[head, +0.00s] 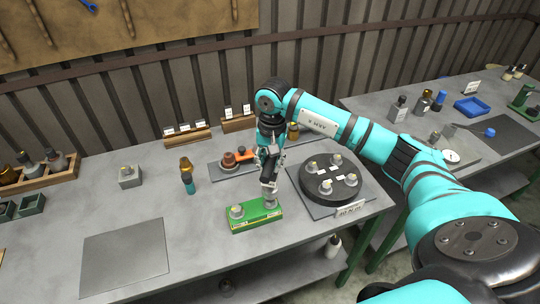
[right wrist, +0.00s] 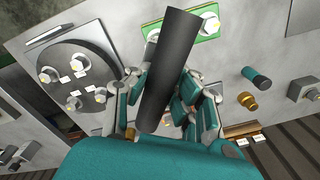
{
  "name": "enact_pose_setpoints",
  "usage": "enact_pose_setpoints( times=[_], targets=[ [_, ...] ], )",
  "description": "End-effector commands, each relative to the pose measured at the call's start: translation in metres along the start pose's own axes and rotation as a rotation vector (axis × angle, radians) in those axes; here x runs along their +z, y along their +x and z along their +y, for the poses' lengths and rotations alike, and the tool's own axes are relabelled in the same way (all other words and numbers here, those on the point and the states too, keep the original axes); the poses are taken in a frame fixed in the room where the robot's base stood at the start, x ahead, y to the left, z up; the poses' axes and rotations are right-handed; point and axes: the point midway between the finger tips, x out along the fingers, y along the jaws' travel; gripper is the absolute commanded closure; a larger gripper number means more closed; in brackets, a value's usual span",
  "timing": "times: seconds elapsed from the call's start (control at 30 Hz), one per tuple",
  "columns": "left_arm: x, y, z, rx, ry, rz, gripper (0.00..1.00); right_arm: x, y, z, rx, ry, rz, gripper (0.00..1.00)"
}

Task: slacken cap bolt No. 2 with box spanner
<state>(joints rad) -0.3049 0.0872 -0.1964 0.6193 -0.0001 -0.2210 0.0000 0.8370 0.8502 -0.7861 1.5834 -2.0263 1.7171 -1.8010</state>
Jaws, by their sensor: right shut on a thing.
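My right gripper (head: 268,172) is shut on the box spanner, a dark cylinder (right wrist: 168,72) that fills the middle of the right wrist view. In the head view the gripper points down over the right end of a green tray (head: 254,222). A bolt (head: 237,211) stands at the tray's left end; a grey piece shows below the gripper at the right end. I cannot tell whether the spanner touches it. The round black cap (head: 330,190) with several bolts and white labels sits on a grey plate to the right. The numbers are too small to read. My left gripper is not in view.
A dark teal bottle-like tool (head: 188,182) and a grey block with a bolt (head: 130,177) stand left of the tray. A flat grey plate (head: 125,255) lies empty at front left. Wooden racks (head: 188,134) line the back. A second table (head: 420,100) stands right.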

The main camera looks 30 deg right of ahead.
Motion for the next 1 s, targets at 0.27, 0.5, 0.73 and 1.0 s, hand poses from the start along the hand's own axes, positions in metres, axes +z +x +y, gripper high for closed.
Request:
enact_pose_setpoints(
  times=[0.27,0.5,0.73,1.0],
  targets=[
    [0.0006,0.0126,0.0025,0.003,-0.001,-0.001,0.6,-0.0003,0.0066,0.0009,-0.002,0.385,0.013,1.0],
    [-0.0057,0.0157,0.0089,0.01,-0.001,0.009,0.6,0.0001,0.0081,0.0019,-0.002,0.64,0.02,1.0],
    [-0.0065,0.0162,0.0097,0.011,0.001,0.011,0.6,0.0003,0.0084,0.0022,-0.002,0.735,0.022,1.0],
    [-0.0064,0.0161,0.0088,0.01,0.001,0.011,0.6,0.0004,0.0083,0.0021,-0.002,0.741,0.022,1.0]
  ],
)
